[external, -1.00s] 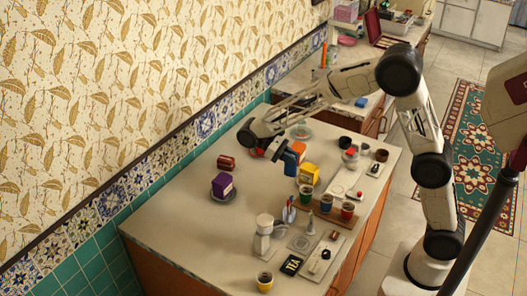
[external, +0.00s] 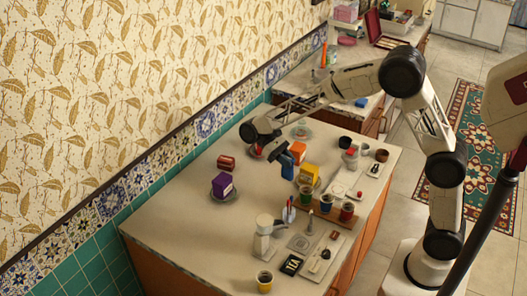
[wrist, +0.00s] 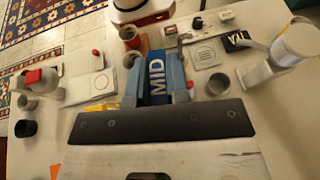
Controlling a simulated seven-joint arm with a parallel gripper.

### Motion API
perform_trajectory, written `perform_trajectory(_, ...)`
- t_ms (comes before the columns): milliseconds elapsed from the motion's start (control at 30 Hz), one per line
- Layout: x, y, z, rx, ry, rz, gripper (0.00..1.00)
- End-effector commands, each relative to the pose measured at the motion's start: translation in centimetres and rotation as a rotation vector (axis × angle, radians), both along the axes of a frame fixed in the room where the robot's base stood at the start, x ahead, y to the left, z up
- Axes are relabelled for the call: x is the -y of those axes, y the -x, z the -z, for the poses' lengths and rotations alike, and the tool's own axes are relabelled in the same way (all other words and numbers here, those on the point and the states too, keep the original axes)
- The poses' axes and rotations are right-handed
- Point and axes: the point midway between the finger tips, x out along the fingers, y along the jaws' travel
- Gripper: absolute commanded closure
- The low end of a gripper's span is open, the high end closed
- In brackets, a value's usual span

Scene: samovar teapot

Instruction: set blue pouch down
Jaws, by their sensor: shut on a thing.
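My gripper (external: 284,158) is shut on the blue pouch (external: 287,168) over the middle of the counter, left of the orange box (external: 299,152) and yellow box (external: 309,175). In the external view, the pouch hangs below the fingers. I cannot tell how far its lower end is from the counter.
A purple box (external: 222,185) on a dark saucer and a red can (external: 227,162) stand to the left. Several cups, including a green one (external: 305,194), stand in a row to the right. A white grinder (external: 264,238) stands in front. Bare counter (external: 180,222) lies at the left front.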

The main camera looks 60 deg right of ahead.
Motion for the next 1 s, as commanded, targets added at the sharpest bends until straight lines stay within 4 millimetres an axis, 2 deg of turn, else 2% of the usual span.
perform_trajectory(567,-1.5,-0.2,-0.3,0.000,0.000,0.173,1.00)
perform_trajectory(833,-3.0,-0.5,-0.8,0.000,-0.001,0.348,1.00)
perform_trajectory(1000,-4.4,-1.0,-1.6,0.001,-0.001,0.519,1.00)
